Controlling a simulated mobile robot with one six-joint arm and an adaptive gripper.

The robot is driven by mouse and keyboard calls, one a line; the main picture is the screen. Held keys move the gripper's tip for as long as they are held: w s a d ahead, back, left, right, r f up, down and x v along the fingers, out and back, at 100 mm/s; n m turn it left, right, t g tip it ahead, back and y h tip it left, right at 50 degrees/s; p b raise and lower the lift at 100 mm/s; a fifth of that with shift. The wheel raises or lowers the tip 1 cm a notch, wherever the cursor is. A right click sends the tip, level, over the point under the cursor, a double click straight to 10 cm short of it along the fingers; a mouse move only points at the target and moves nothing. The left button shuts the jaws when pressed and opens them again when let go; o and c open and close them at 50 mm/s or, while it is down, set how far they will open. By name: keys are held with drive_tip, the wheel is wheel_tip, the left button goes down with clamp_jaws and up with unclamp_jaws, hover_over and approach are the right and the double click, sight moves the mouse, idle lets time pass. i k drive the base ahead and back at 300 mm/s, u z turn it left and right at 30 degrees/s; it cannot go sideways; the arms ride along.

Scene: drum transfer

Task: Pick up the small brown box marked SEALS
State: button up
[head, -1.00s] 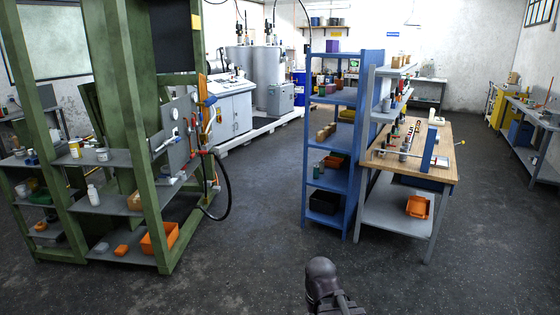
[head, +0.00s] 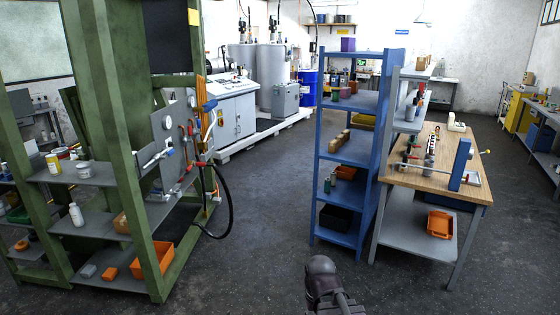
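I cannot read the marking SEALS on any box in the head view. A small brown box (head: 121,222) sits on the middle shelf of the green rack at left, partly hidden by a post. Another brown box (head: 340,141) lies on a shelf of the blue rack right of the middle. I cannot tell whether either is the SEALS box. A dark rounded part of my own arm shows at the bottom middle. My gripper's fingers are not in view.
The green rack (head: 158,226) with a hanging black hose (head: 230,205) stands at left. The blue rack (head: 352,223) and a wood-topped workbench (head: 412,172) stand at right. An orange bin (head: 440,224) sits under the bench. The dark floor (head: 265,215) between the racks is clear.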

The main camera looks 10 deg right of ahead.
sight(341, 138)
drive_tip(key=i, duration=7.85)
